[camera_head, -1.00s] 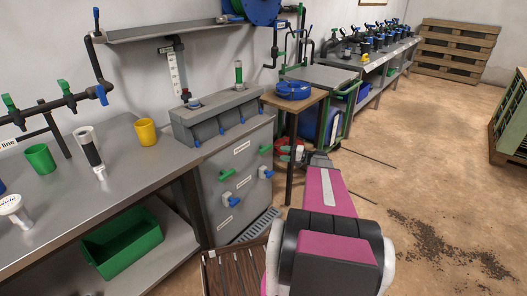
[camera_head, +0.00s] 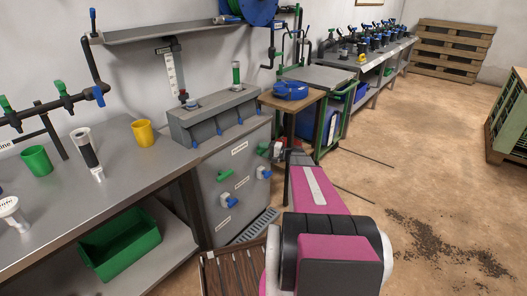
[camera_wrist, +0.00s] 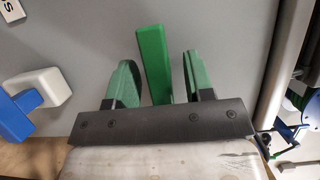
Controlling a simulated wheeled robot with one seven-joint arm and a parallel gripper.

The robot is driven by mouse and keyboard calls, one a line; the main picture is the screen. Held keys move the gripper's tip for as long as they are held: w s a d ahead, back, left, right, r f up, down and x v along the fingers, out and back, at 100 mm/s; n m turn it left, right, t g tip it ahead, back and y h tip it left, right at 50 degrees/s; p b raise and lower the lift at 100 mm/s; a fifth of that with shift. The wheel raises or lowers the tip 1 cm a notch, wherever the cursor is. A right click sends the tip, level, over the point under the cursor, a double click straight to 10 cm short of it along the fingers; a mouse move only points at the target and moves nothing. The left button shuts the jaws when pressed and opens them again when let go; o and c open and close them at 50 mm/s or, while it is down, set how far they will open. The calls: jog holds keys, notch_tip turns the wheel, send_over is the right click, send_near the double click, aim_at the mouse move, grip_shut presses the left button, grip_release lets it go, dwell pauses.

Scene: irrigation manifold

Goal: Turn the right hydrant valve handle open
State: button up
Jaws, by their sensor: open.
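A green valve handle (camera_wrist: 153,62) on the grey cabinet front (camera_head: 235,175) stands between my gripper's two fingers (camera_wrist: 160,84) in the wrist view. The fingers are open, one on each side, with a visible gap to the handle on the left and a smaller one on the right. In the head view my gripper (camera_head: 277,152) is at the cabinet's upper right, by the green handle (camera_head: 262,148), which it partly hides. The labels are too small to read surely, so I cannot confirm this is the right hydrant valve.
Other handles on the cabinet are a green one (camera_head: 225,174) and blue ones on white bodies (camera_head: 229,201) (camera_head: 263,172); a blue and white one (camera_wrist: 35,92) lies left in the wrist view. A wooden table (camera_head: 310,98) with a blue coil (camera_head: 290,90) stands close behind.

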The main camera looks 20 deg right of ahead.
grip_shut()
jog(key=shift+n, duration=0.3)
jog(key=n+h, duration=0.2)
jog(key=n, duration=0.2)
jog(key=shift+g, duration=0.3)
jog(key=n+h, duration=0.2)
jog(key=n, duration=0.1)
jog(key=n+t+h, duration=0.1)
jog(key=n+h, duration=0.1)
jog(key=n, duration=0.1)
jog(key=n+h, duration=0.1)
jog(key=n, duration=0.2)
jog(key=shift+t+h, duration=0.4)
jog(key=c, duration=0.9)
grip_release()
